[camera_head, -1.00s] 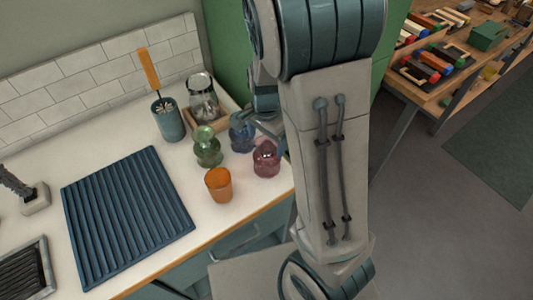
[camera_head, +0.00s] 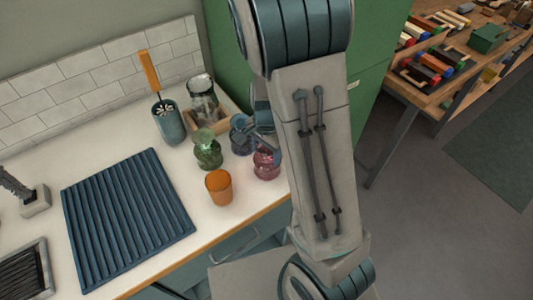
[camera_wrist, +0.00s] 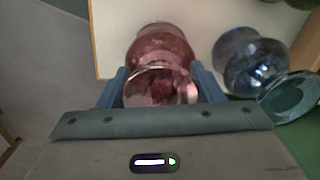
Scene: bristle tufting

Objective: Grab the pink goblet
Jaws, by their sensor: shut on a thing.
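The pink goblet (camera_head: 266,166) stands on the white counter near its right front edge, partly hidden by my arm in the head view. In the wrist view the pink goblet (camera_wrist: 160,50) sits between my two blue fingers, its clear rim toward the camera. My gripper (camera_wrist: 160,85) is shut on it, one finger on each side. In the head view my gripper (camera_head: 262,143) shows only in part beside the goblet. I cannot tell whether the goblet is off the counter.
A blue glass (camera_head: 241,135) stands close beside the goblet, also in the wrist view (camera_wrist: 248,60). A green glass (camera_head: 207,150) and an orange cup (camera_head: 219,187) are to the left. A utensil holder (camera_head: 169,122), a wooden tray (camera_head: 212,126) and a ribbed blue mat (camera_head: 127,217) are farther away.

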